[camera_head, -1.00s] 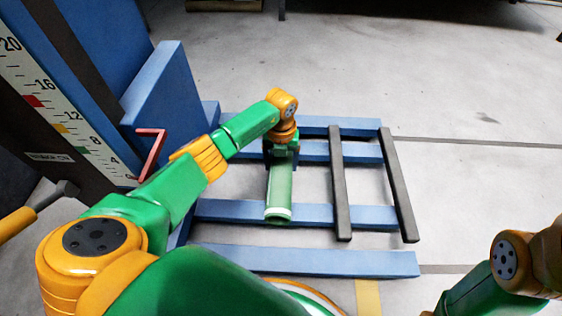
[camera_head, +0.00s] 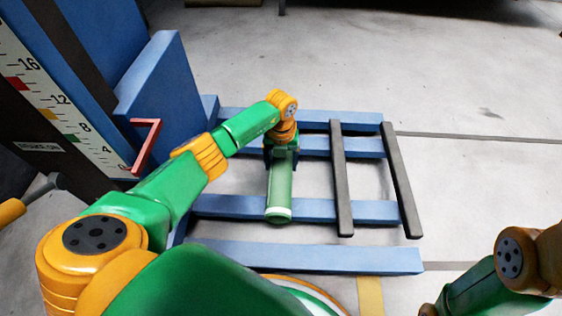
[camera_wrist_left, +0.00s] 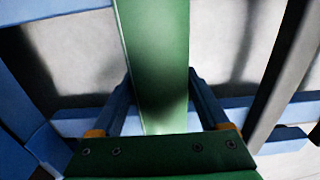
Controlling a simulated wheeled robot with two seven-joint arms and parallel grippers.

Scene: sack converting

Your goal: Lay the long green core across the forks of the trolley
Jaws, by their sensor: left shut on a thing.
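The green core (camera_head: 279,190) points from my left gripper toward the near side, over the near blue fork (camera_head: 345,211) of the trolley. Its far part is hidden behind the gripper. My left gripper (camera_head: 281,158) is shut on the core, over the far fork (camera_head: 359,147). I cannot tell whether the core touches the forks. In the left wrist view the core (camera_wrist_left: 153,50) runs lengthwise between the two fingers, with blue beams crossing below. My right arm shows at the lower right, but its gripper is out of view.
Two dark bars (camera_head: 342,185) lie across the forks, right of the core. Blue outer beams (camera_head: 310,258) run along the near and far sides. The blue upright plate (camera_head: 160,100), red pointer (camera_head: 146,148) and scale (camera_head: 62,102) stand left. The floor at right is clear.

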